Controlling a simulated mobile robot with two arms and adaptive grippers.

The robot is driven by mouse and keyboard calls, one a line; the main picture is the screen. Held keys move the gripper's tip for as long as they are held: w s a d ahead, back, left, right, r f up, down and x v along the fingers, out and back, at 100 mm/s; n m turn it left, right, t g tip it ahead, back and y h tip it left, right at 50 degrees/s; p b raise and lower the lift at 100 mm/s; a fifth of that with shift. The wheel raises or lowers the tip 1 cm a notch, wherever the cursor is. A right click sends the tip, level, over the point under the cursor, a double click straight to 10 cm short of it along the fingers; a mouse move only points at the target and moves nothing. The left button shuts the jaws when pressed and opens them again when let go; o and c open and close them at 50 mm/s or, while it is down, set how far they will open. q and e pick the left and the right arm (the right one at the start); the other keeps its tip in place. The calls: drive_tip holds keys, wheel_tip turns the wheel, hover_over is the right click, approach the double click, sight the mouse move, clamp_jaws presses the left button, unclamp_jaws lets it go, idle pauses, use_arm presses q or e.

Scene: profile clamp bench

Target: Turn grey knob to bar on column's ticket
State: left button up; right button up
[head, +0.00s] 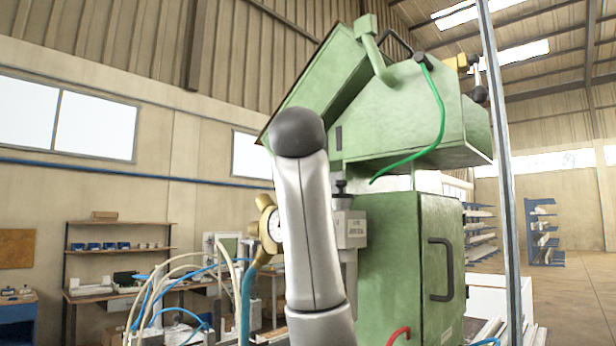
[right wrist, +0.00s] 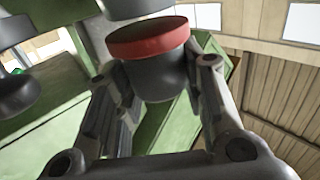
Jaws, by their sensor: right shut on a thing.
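In the right wrist view, a dark grey round knob (right wrist: 155,78) with a red band sits between the fingers of my right gripper (right wrist: 160,66), which is shut on it. A grey cylindrical part lies just beyond the red band. No pointer mark on the knob can be made out. In the head view, one of my arm links hides the middle of the bench unit, and neither gripper shows. A gauge (head: 271,228) with a brass body is partly hidden behind the link. A pale block (head: 351,230) with small print stands to its right. I cannot make out the column's ticket.
A green machine cabinet (head: 385,270) with a black handle stands right of the arm. A green hose (head: 437,125) hangs from its upper housing. A second dark knob (right wrist: 14,88) is close by on the left in the right wrist view. Pale and blue hoses (head: 165,290) loop at lower left.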

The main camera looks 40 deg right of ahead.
drive_tip(key=shift+n+t+y, duration=0.3)
drive_tip(key=shift+y, duration=0.1)
drive_tip(key=shift+r, duration=0.1)
drive_tip(key=o, duration=1)
drive_tip(key=shift+o, duration=0.2)
drive_tip(key=v, duration=1.2)
drive_tip(key=shift+a, duration=0.1)
